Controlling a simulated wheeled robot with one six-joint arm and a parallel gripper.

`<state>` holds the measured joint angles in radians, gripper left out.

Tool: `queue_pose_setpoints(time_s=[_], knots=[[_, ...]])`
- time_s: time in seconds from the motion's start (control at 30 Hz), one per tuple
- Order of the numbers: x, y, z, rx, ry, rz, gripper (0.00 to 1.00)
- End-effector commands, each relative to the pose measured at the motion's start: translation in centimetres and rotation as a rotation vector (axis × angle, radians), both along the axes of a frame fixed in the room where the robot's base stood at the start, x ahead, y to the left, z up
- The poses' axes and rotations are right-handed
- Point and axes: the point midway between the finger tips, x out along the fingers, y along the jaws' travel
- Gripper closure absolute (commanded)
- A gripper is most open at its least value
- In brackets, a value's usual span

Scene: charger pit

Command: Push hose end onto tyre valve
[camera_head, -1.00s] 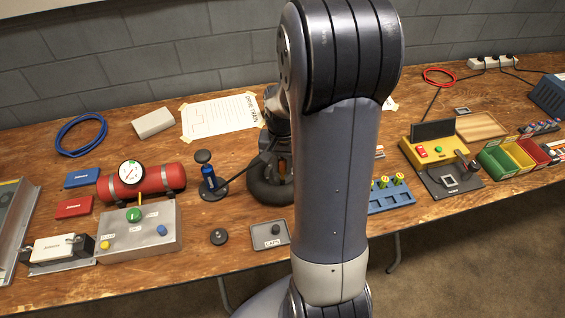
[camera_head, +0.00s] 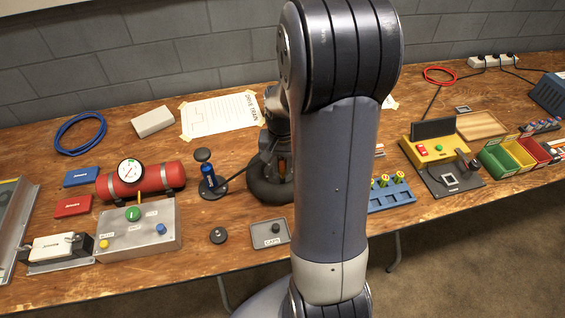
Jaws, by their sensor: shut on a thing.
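A small black tyre (camera_head: 262,190) lies on the wooden bench, its right side hidden behind my arm. A blue and black hand pump (camera_head: 207,178) stands upright to its left. A dark hose (camera_head: 239,176) runs from the pump's foot up to my gripper (camera_head: 270,150). My gripper is only partly visible, over the tyre's back part, and is shut on the hose end. The hose end itself and the tyre valve are hidden, so I cannot tell whether they touch.
A grey tray marked CAPS (camera_head: 270,234) and a black round piece (camera_head: 218,236) lie in front of the tyre. A red tank (camera_head: 142,181) with a gauge and a grey control box (camera_head: 150,238) stand left. A blue rack (camera_head: 391,196) stands right of my arm.

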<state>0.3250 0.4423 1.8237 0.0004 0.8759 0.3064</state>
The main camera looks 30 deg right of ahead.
Motion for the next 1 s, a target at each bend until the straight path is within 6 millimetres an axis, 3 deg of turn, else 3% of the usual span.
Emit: queue_pose_setpoints(time_s=[1.0], knots=[[0.0,0.0,-2.2,0.001,0.001,0.0,1.0]])
